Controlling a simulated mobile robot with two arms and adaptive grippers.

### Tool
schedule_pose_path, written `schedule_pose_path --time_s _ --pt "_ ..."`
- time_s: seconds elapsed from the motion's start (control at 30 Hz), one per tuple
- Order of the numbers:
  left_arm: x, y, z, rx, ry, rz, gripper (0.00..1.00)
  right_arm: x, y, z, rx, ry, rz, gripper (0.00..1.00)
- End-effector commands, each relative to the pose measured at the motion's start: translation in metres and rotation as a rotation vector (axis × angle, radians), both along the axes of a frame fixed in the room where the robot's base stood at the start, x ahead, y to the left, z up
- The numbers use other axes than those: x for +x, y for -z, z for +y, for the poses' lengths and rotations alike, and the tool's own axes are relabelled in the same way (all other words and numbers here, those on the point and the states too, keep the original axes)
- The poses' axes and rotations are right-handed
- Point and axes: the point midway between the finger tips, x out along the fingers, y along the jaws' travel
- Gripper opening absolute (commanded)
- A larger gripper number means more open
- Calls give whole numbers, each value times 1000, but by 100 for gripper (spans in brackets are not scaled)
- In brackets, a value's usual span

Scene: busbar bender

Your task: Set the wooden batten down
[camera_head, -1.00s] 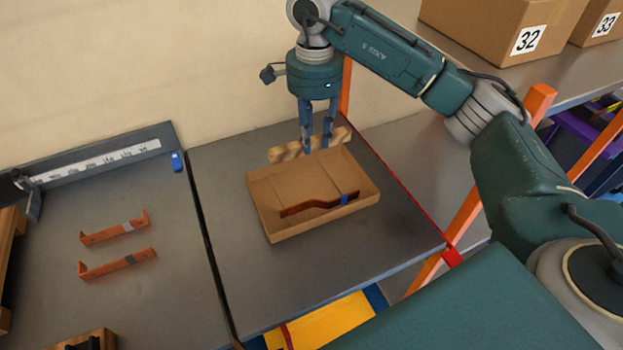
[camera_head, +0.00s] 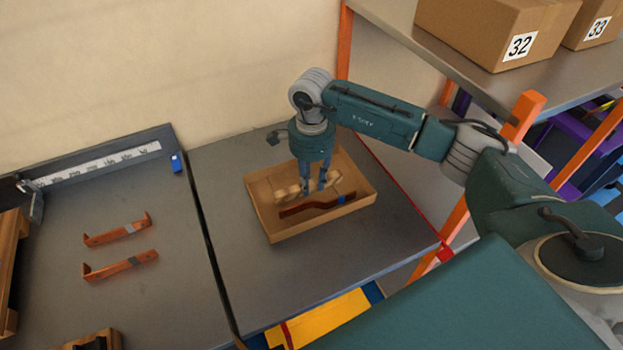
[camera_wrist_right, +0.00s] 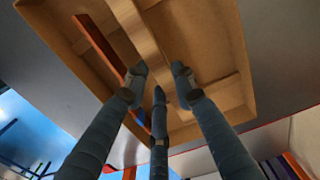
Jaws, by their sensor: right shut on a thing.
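My right gripper (camera_head: 314,190) points down inside the outline of a shallow cardboard tray (camera_head: 262,217). It is shut on the pale wooden batten (camera_head: 288,193), which sticks out on both sides of the fingers. The batten also shows in the right wrist view (camera_wrist_right: 141,35), running between the fingers (camera_wrist_right: 160,85). A copper-coloured bent bar (camera_head: 310,206) with a blue band lies in the tray, beside the batten and nearer the tray's front. I cannot tell whether the batten touches the tray floor. My left gripper is out of view.
Bare table surrounds the tray. An orange-posted shelf with boxes 32 (camera_head: 490,28) and 33 (camera_head: 592,22) stands at the right.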

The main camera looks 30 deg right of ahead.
Motion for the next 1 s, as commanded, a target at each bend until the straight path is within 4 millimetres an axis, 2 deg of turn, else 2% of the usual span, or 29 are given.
schedule_pose_path --time_s 0.23,0.27,0.33,0.37,0.63,0.73,0.77,0.87,1.0 --pt "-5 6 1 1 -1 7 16 0 5 0 0 0 0 0" --pt "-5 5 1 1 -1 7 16 0 4 0 0 0 0 28" --pt "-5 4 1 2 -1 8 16 0 3 0 0 0 0 41" --pt "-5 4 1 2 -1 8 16 0 3 0 0 0 0 44" --pt "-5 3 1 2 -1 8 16 0 2 0 0 0 0 44" --pt "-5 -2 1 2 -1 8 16 0 -4 0 0 0 0 44" --pt "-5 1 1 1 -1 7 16 1 -5 0 1 0 -2 44" --pt "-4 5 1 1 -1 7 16 2 -20 0 0 0 -6 44" --pt "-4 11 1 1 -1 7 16 2 -51 0 1 1 -7 44"
